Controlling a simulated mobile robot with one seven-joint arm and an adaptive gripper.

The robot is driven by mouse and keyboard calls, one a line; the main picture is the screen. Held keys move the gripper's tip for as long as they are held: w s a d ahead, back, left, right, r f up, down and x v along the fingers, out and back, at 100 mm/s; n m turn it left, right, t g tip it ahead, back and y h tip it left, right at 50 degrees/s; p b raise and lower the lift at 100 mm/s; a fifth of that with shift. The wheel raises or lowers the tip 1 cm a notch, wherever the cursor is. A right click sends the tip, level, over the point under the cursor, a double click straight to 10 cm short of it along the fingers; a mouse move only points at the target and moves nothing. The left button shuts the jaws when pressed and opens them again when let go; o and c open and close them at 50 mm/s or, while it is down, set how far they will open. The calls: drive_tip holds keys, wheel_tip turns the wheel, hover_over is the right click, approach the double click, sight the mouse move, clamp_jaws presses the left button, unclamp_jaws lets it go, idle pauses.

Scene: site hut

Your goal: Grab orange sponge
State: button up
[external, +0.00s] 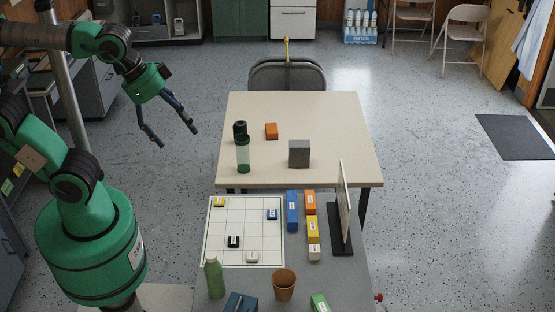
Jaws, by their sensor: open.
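A small orange block (271,131), which looks like the orange sponge, lies on the beige table (335,125), left of its middle. My gripper (178,138) is open and empty, with its two dark fingers spread and pointing down. It hangs in the air to the left of the beige table, well apart from the orange block. Another orange block (310,200) with a white label stands on the nearer grey table, in a row with a yellow block (313,230).
A black chair (288,77) is behind the table. The nearer table holds a white grid board (220,251), blue block (292,211), upright panel (344,203), green bottle (214,278) and brown cup (284,285).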

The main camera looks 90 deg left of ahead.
drive_tip(key=w+a+r+m+g+y, duration=0.15)
drive_tip(key=w+a+m, duration=0.25)
drive_tip(key=w+a, duration=1.3)
drive_tip(key=w+a+f+m+g+p, duration=0.15)
drive_tip(key=w+a+f, duration=0.25)
drive_tip(key=w+a, duration=0.45)
drive_tip(key=w+a+f+m, duration=0.3)
drive_tip(key=w+a+f, duration=0.15)
drive_tip(key=a, duration=0.65)
drive_tip(key=w+a+f+m+g, duration=0.1)
drive_tip(key=a+f+m, duration=0.1)
drive_tip(key=a+f, duration=0.65)
drive_tip(key=w+a+f+m, duration=0.15)
drive_tip(key=a+f, duration=0.35)
drive_tip(key=a, duration=0.7)
drive_tip(key=s+a+f+m, duration=0.2)
drive_tip(key=s+a+f, duration=0.2)
drive_tip(key=a+f, duration=0.5)
drive_tip(key=s+a+f+m+g, duration=0.1)
drive_tip(key=s+a+f, duration=0.3)
drive_tip(key=a+f, duration=0.6)
drive_tip(key=shift+s+a+f+m+g+p, duration=0.3)
drive_tip(key=shift+f+m, duration=0.3)
drive_tip(key=shift+f, duration=0.3)
drive_tip(key=shift+f, duration=0.1)
hover_over(270, 129)
drive_tip(key=shift+d+f+b, duration=0.2)
drive_tip(key=shift+f+b, duration=0.2)
drive_tip(key=shift+f, duration=3.75)
